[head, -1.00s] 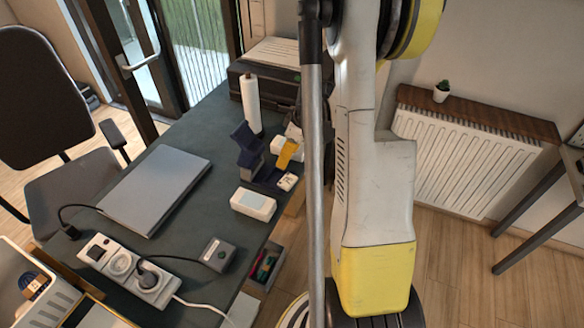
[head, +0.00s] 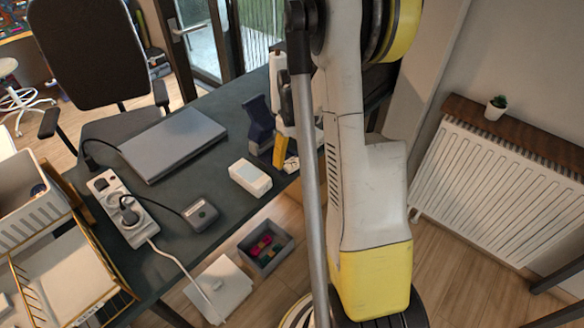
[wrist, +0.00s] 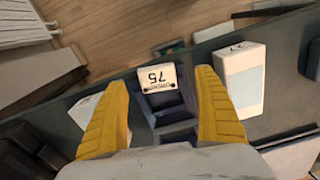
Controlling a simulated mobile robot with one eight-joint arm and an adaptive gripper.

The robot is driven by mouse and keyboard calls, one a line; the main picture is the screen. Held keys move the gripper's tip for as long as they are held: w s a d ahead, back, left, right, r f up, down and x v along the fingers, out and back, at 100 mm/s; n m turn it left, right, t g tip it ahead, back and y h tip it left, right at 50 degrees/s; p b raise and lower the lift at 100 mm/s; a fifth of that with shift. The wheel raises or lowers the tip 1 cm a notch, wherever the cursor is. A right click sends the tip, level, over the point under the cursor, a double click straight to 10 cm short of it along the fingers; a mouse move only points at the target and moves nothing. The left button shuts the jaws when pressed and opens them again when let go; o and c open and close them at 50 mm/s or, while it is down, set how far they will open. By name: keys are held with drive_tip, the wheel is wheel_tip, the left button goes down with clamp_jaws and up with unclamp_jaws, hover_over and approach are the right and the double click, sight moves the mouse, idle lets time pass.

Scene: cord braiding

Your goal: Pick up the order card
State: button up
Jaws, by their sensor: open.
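The order card appears to be the small white card marked 75 (wrist: 157,77), seen upside down in the wrist view. It sits at the near end of a dark blue holder (wrist: 172,108) on the desk. My gripper (wrist: 161,81) is open, its yellow fingers either side of the card in the picture with gaps on both sides. I cannot tell the height left between the fingertips and the card. In the head view the holder (head: 260,124) stands near the desk's right edge, with a yellow finger of mine beside it and the card (head: 291,164) just below.
A white box (head: 250,178) lies close to the holder. A laptop (head: 173,143), a power strip (head: 124,207) and a small grey device (head: 201,213) lie on the dark desk (head: 172,243). An open grey bin (head: 266,250) stands on the floor below the edge.

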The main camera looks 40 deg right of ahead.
sight(294, 165)
drive_tip(key=f, duration=0.1)
drive_tip(key=f+b, duration=0.1)
drive_tip(key=f, duration=0.1)
drive_tip(key=f+b, duration=0.1)
drive_tip(key=shift+d+f, duration=0.25)
drive_tip(key=shift+d, duration=0.05)
drive_tip(key=shift+r, duration=0.1)
drive_tip(key=shift+c, duration=0.2)
drive_tip(key=c, duration=0.9)
